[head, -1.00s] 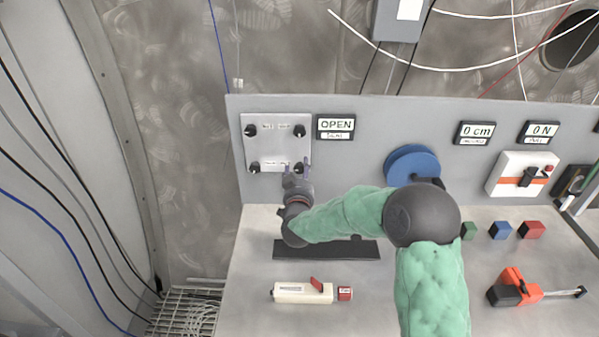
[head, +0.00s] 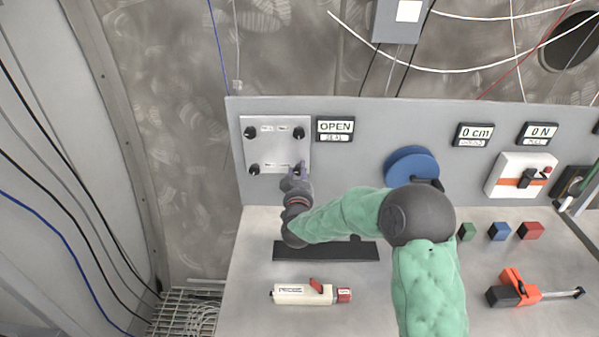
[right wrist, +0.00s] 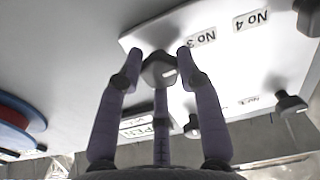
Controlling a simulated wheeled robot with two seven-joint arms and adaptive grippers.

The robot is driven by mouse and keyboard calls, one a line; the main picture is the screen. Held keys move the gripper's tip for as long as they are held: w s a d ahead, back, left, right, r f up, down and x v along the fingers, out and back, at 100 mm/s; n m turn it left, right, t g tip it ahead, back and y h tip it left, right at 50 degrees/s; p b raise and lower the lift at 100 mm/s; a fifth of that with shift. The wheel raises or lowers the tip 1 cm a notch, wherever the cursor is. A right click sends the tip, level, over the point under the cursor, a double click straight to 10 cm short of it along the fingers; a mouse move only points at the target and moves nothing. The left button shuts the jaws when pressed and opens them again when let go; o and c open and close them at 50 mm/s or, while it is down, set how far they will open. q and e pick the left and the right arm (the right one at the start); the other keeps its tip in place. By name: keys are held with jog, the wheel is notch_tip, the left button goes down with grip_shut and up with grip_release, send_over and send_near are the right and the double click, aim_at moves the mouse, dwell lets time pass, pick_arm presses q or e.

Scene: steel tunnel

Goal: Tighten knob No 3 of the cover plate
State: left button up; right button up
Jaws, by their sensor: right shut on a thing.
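The cover plate (head: 278,130) is a light grey square on the upright panel, with a dark knob near each corner. My right gripper (head: 297,169) is at its lower right knob. In the right wrist view the purple-grey fingers (right wrist: 159,66) are shut around knob No 3 (right wrist: 158,71), beside the label "No 3" (right wrist: 201,38). The knob sits at the plate; I cannot tell how far it is screwed in. Knob No 4 (head: 254,169) is at the lower left. The upper knobs (head: 250,132) and (head: 299,132) are free. My left gripper is not in view.
A display reading "OPEN" (head: 335,125) is right of the plate. A blue wheel (head: 411,166) is farther right on the panel. A dark bar (head: 270,251) and a white-red device (head: 303,293) lie on the bench below my arm. Coloured blocks (head: 499,231) stand at the right.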

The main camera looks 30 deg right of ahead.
jog(key=shift+w+r, duration=0.1)
jog(key=shift+r, duration=0.3)
jog(key=o, duration=1.1)
jog(key=shift+o, duration=0.2)
jog(key=shift+f, duration=0.15)
jog(key=v, duration=1.2)
